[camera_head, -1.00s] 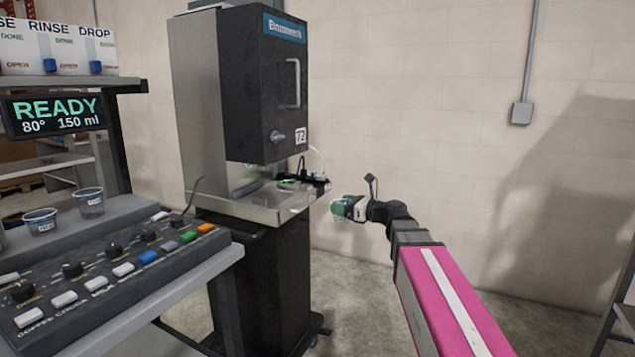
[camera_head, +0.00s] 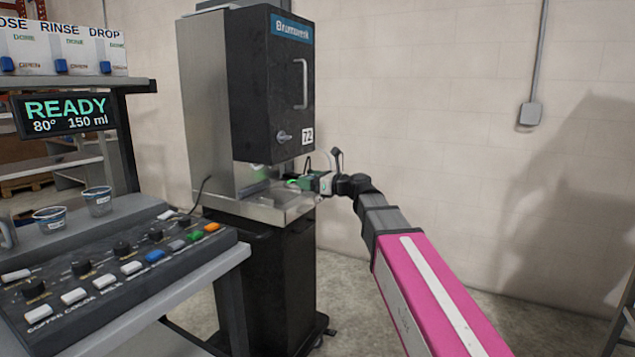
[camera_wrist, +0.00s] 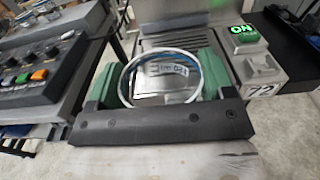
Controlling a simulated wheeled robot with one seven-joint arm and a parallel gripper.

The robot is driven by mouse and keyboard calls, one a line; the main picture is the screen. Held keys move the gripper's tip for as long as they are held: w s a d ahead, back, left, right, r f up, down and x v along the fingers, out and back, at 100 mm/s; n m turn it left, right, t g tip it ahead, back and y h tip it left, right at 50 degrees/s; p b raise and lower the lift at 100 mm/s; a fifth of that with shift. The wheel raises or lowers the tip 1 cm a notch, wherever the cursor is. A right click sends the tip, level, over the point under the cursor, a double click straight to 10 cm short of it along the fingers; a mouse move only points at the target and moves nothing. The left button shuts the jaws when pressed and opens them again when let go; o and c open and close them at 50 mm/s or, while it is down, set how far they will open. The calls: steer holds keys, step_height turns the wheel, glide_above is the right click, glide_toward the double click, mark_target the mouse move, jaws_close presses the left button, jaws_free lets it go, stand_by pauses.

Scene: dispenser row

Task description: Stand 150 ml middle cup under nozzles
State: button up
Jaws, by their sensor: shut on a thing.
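My gripper (camera_head: 308,183) is at the right edge of the dispenser's metal drip tray (camera_head: 270,211). In the wrist view, its green fingers (camera_wrist: 160,82) are shut on a clear cup (camera_wrist: 163,92) with a blue and white rim and a printed label. The held cup is hard to make out in the head view. The dispenser (camera_head: 270,85), a black and steel cabinet marked 72, stands above the tray; its nozzles are hidden. Two other clear cups, a left one (camera_head: 50,220) and a right one (camera_head: 98,201), stand on the shelf at left.
A control panel (camera_head: 115,265) with knobs and coloured buttons lies at left, under a READY 80° 150 ml display (camera_head: 66,112). In the wrist view, a lit green ON switch (camera_wrist: 243,35) sits right of the slatted tray area. A wall box (camera_head: 531,114) is at right.

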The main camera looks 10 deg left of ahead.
steer(key=x, duration=1.3)
steer(key=shift+w+a+f, duration=0.25)
steer(key=shift+a+f, duration=0.05)
steer(key=shift+a, duration=0.05)
steer(key=shift+s+d+f, duration=0.1)
steer(key=shift+f, duration=0.9)
steer(key=shift+f, duration=0.55)
